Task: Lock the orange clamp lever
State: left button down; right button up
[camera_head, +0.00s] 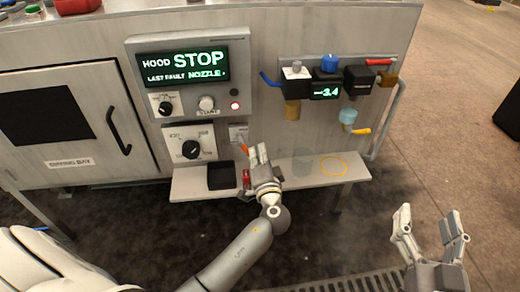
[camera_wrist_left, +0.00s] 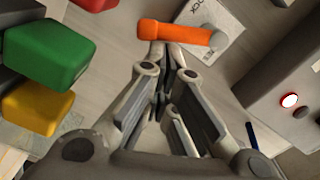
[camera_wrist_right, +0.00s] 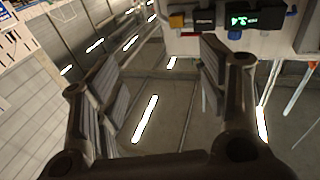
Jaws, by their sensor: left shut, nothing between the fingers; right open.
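The orange clamp lever (camera_wrist_left: 172,34) lies across the top of the left wrist view, on a pale plate (camera_wrist_left: 212,28) with partly visible dark lettering. In the head view the lever (camera_head: 243,147) shows small on the cabinet front, partly hidden by my left gripper. My left gripper (camera_head: 259,153) is shut and empty. In the left wrist view its fingertips (camera_wrist_left: 165,52) are at the lever's underside in the picture; I cannot tell whether they touch. My right gripper (camera_head: 430,214) is open and empty, away from the cabinet at the lower right; it also shows in the right wrist view (camera_wrist_right: 155,85).
A control panel (camera_head: 190,45) reading "HOOD STOP" is above the lever. A narrow shelf (camera_head: 325,177) with a black bin (camera_head: 221,175) runs below it. Green (camera_wrist_left: 48,50) and yellow (camera_wrist_left: 38,108) blocks are close left in the left wrist view. Floor around my right gripper is clear.

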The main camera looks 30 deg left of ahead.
pick_arm(q)
jog(key=shift+s+a+f+m+p, duration=0.2)
jog(key=shift+f+m, duration=0.15)
jog(key=shift+m, duration=0.5)
jog(key=shift+s+a+f+m+p, duration=0.1)
jog(key=shift+a+f+m, duration=0.2)
jog(key=shift+m, duration=0.6)
jog(key=shift+s+a+f+m+p, duration=0.15)
jog(key=shift+f+m, duration=0.2)
jog(key=shift+m, duration=0.5)
pick_arm(e)
jog(key=shift+s+d+f+g+h, duration=0.1)
jog(key=shift+d+f+g+h, duration=0.1)
jog(key=shift+f+g, duration=0.55)
jog(key=shift+s+d+f+g+h, duration=0.15)
jog(key=shift+f+g+h, duration=0.1)
jog(key=shift+f, duration=0.9)
jog(key=shift+w, duration=0.1)
